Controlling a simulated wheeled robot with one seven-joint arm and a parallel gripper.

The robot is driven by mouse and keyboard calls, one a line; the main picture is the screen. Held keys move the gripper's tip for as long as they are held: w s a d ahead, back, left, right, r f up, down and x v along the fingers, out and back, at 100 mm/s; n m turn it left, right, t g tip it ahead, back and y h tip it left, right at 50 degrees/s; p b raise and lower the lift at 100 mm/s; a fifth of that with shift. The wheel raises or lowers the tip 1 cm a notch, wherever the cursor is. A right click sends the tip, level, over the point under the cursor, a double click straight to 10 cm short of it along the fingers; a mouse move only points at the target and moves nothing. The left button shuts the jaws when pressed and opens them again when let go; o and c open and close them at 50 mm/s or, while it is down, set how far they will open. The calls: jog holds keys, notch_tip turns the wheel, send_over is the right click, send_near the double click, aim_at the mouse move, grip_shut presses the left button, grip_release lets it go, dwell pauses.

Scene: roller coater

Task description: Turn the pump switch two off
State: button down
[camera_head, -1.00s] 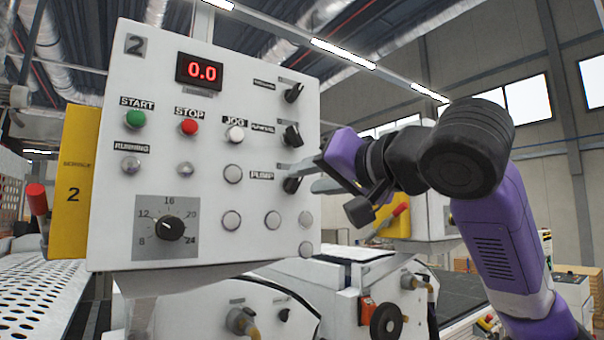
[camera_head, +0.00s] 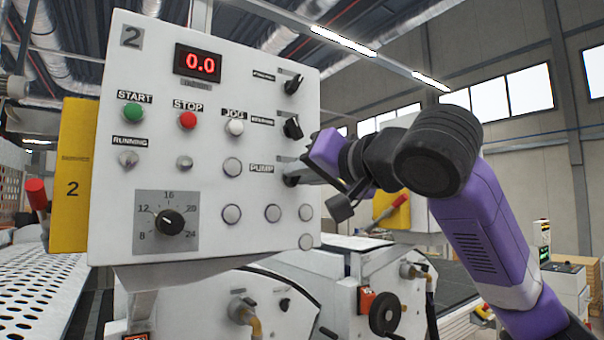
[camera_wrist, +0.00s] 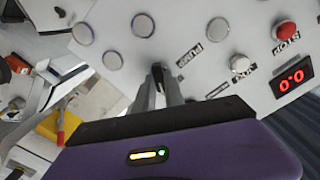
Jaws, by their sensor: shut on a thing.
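The white control panel (camera_head: 120,190) marked 2 fills the left half of the head view. The PUMP label (camera_head: 262,168) is at its right side, and the black pump switch (camera_head: 289,180) is just right of it, mostly hidden by my fingers. My gripper (camera_head: 300,174) reaches in from the right and is shut on this switch. In the wrist view the two fingers of my gripper (camera_wrist: 160,92) close around the dark knob (camera_wrist: 157,69), beside the upside-down PUMP label (camera_wrist: 190,57). The knob's exact angle is hard to read.
Two more black switches (camera_head: 292,127) sit above on the panel. Start (camera_head: 133,112), stop (camera_head: 188,120) and jog (camera_head: 234,127) buttons, a dial (camera_head: 169,222) and several round buttons (camera_head: 273,213) surround the spot. A red-handled lever (camera_head: 37,192) stands at left.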

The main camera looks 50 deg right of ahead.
jog(key=shift+f, duration=0.1)
jog(key=n+b, duration=0.2)
jog(key=n, duration=0.4)
jog(key=n+b, duration=0.2)
jog(key=n, duration=0.3)
jog(key=shift+a+n, duration=0.2)
jog(key=shift+n, duration=0.2)
dwell(0.4)
jog(key=c, duration=1.4)
grip_release()
jog(key=shift+c, duration=0.2)
